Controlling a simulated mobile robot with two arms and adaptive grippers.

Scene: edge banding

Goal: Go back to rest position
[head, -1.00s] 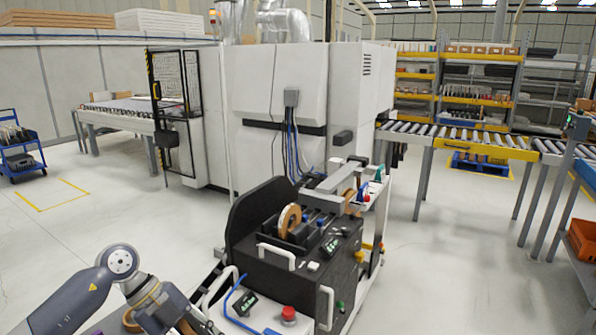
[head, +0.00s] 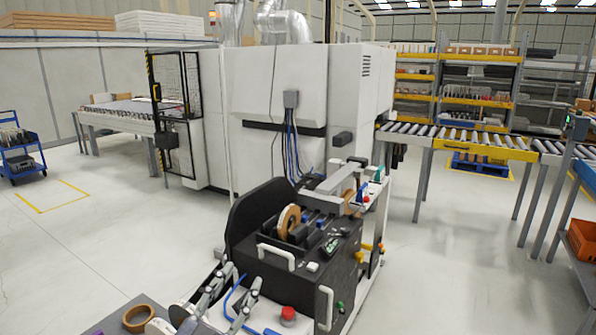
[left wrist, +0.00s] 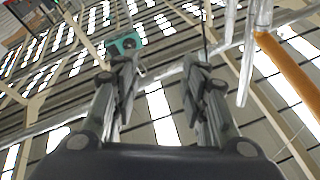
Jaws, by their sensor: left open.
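My left gripper (head: 230,290) shows at the bottom of the head view, left of the middle, with its fingers pointing up. In the left wrist view its two fingers (left wrist: 160,85) stand apart with nothing between them, and the ceiling lies beyond. Most of my left arm is below the edge of the head view. My right gripper is in neither view.
The dark edge-banding cart (head: 290,265) with a tape roll (head: 289,221) and red button (head: 288,314) is right of the gripper. A brown roll (head: 138,318) lies on a grey surface at lower left. Open floor (head: 90,250) lies to the left.

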